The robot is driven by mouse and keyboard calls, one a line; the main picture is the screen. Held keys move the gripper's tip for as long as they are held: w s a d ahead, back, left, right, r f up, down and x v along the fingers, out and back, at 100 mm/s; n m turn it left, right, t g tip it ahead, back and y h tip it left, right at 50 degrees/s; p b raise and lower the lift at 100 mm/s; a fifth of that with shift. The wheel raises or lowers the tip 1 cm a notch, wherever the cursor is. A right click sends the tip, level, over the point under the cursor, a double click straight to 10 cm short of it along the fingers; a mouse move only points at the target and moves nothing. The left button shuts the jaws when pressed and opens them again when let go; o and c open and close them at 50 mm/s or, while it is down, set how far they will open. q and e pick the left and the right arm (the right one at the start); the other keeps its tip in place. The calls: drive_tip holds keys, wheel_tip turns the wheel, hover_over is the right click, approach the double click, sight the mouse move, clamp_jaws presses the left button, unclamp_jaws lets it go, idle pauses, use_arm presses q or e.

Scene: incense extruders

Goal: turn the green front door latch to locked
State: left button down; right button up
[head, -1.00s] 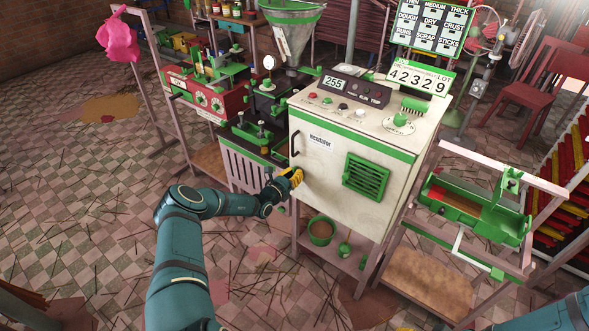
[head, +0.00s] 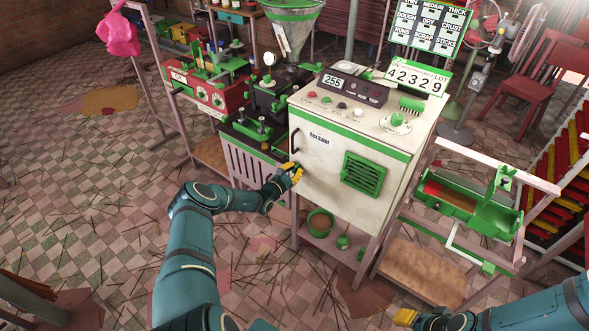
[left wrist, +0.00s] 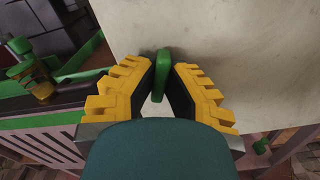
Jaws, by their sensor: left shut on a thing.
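The green latch (left wrist: 161,68) is a short bar on the pale front door (head: 325,185) of the white cabinet. In the left wrist view it stands nearly upright, its top leaning slightly right. My left gripper (head: 296,173) is at the door's left edge, below the black handle. Its yellow fingers (left wrist: 160,75) are on both sides of the latch and closed on it. In the head view the gripper hides the latch. My right gripper (head: 405,317) shows only in part at the bottom edge, away from the cabinet; its jaw opening is unclear.
A green vent (head: 364,174) is on the door's right part. A green pot (head: 320,223) stands on the shelf below. A green-topped machine (head: 262,130) is close on the left, and a green trough (head: 465,200) is on the right. The floor in front is open, strewn with thin sticks.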

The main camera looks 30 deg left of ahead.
idle(0.4)
use_arm(q)
drive_tip(key=c, duration=1)
unclamp_jaws()
drive_tip(key=shift+w, duration=0.1)
drive_tip(key=s, duration=0.8)
drive_tip(key=s+a, duration=0.1)
drive_tip(key=s, duration=0.3)
